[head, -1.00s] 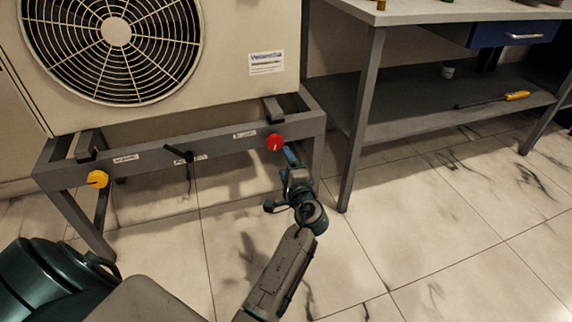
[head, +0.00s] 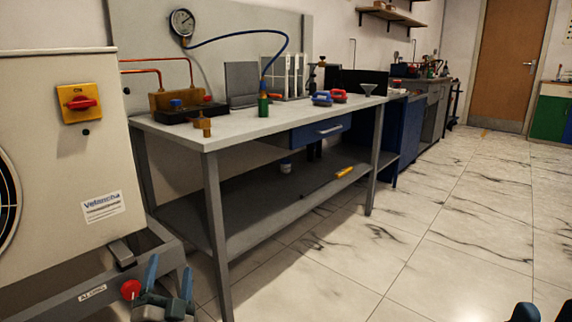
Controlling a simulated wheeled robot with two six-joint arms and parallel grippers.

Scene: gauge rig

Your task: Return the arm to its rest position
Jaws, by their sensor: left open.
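My left gripper (head: 169,276) is low at the left in the head view. Its two blue fingers stand upright and apart, with nothing seen between them. It is just right of the red knob (head: 131,289) on the grey stand (head: 85,300) under the beige unit; I cannot tell whether they touch. Most of the left arm is out of the picture. Two dark blue shapes at the bottom right edge may be tips of my right gripper; too little shows to tell its state.
The grey workbench (head: 237,122) with a lower shelf stands right behind the left gripper, its front leg close by. It bears a gauge setup and small items. The beige unit (head: 60,150) with a red-and-yellow switch (head: 80,103) fills the left. Open tiled floor (head: 450,240) lies to the right.

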